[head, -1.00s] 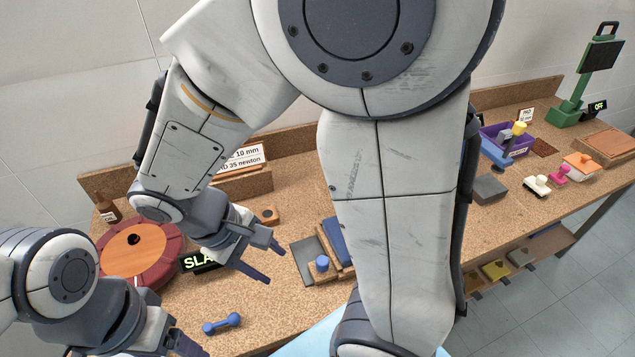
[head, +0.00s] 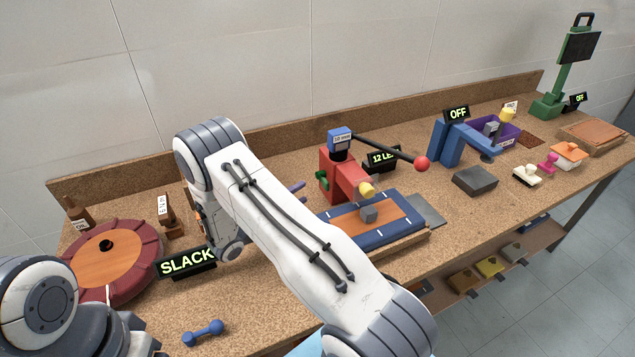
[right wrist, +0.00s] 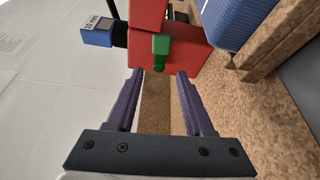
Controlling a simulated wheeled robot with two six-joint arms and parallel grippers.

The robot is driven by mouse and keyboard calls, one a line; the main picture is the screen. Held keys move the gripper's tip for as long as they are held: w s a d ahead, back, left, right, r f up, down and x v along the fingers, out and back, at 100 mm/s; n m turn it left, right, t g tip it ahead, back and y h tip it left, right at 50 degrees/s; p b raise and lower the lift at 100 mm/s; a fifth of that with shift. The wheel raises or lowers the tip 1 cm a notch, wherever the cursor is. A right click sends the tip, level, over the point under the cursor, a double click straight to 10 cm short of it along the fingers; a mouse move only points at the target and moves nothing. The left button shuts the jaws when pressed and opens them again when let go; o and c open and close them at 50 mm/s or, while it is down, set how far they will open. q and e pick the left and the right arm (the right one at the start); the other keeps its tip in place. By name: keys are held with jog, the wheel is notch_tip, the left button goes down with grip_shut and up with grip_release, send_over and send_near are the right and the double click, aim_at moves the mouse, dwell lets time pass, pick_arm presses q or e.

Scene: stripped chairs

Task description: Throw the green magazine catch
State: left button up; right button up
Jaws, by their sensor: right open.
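The green magazine catch (head: 322,175) sticks out from the left side of the red stapler-like machine (head: 336,173). In the right wrist view the green catch (right wrist: 161,46) lies straight ahead, at the top between the fingertips, on the red body (right wrist: 175,52). My right gripper (right wrist: 160,74) is open, with its two purple fingers just short of the catch and nothing between them. In the head view my right gripper (head: 297,190) is mostly hidden behind my forearm, left of the machine. My left gripper (head: 150,345) is only partly visible at the bottom left.
The machine has a black lever with a red knob (head: 421,163) and a blue padded bed (head: 375,222) in front. A "SLACK" sign (head: 186,262), a round red turntable (head: 108,265) and a blue dumbbell (head: 203,332) are at the left. A blue press (head: 455,145) stands right.

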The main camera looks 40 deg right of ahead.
aim_at(321, 180)
jog(key=d, duration=0.2)
jog(key=d+p, duration=0.1)
jog(key=d, duration=0.2)
jog(key=w+d+p, duration=0.1)
jog(key=d, duration=0.2)
jog(key=shift+w+f, duration=0.1)
jog(key=shift+f, duration=0.1)
jog(key=shift+a, duration=0.1)
jog(key=shift+c, duration=0.3)
grip_shut()
